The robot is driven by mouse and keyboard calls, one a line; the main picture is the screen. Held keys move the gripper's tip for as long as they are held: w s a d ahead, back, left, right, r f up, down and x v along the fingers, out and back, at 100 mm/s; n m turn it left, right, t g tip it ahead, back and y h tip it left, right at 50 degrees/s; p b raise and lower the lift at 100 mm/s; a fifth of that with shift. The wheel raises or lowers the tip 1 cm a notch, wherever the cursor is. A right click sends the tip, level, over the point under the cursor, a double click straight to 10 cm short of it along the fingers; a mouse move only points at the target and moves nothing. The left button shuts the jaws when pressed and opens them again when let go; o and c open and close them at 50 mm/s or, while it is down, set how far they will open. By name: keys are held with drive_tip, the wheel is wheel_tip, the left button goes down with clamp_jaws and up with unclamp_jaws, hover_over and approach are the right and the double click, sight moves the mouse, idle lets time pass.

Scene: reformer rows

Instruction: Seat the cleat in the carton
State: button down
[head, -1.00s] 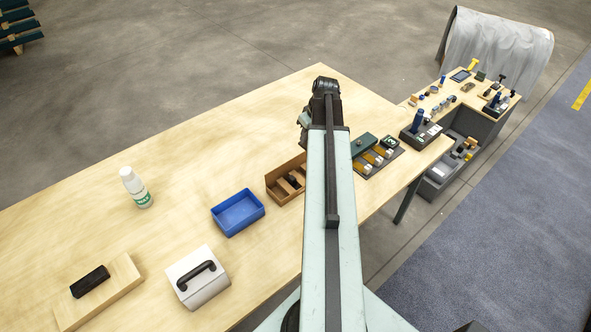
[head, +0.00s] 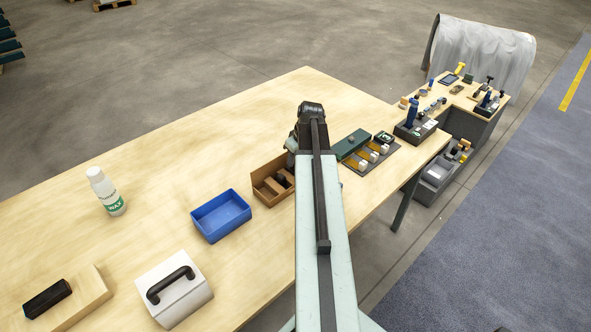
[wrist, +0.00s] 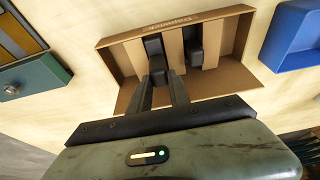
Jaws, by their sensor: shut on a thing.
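The carton (head: 262,192) is an open brown cardboard box with lighter dividing strips, on the wooden table left of my arm. In the wrist view the carton (wrist: 118,42) lies under my fingertips, with its slots facing me. My gripper (wrist: 160,80) is shut on a black cleat (wrist: 154,48), which is over or in the left slot. I cannot tell whether its underside touches the carton floor. A second black cleat (wrist: 193,46) stands in the slot to the right, apart from my fingers. In the head view my arm's end hides the held cleat.
A blue bin (head: 221,215) stands beside the carton. A green-lidded fixture (head: 352,143) with yellow strips is on the other side. A white bottle (head: 105,192), a white box with a black handle (head: 174,288) and a wooden block (head: 88,292) stand further left. The table's back is clear.

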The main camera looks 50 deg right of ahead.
wheel_tip(320, 180, down, 4)
drive_tip(key=shift+r+b, duration=0.15)
drive_tip(key=shift+b, duration=1.05)
drive_tip(key=shift+r, duration=0.25)
drive_tip(key=shift+f, duration=0.2)
drive_tip(key=c, duration=1.2)
unclamp_jaws()
drive_tip(key=shift+r, duration=0.1)
drive_tip(key=p+v, duration=1.2)
drive_tip(key=shift+r, duration=0.1)
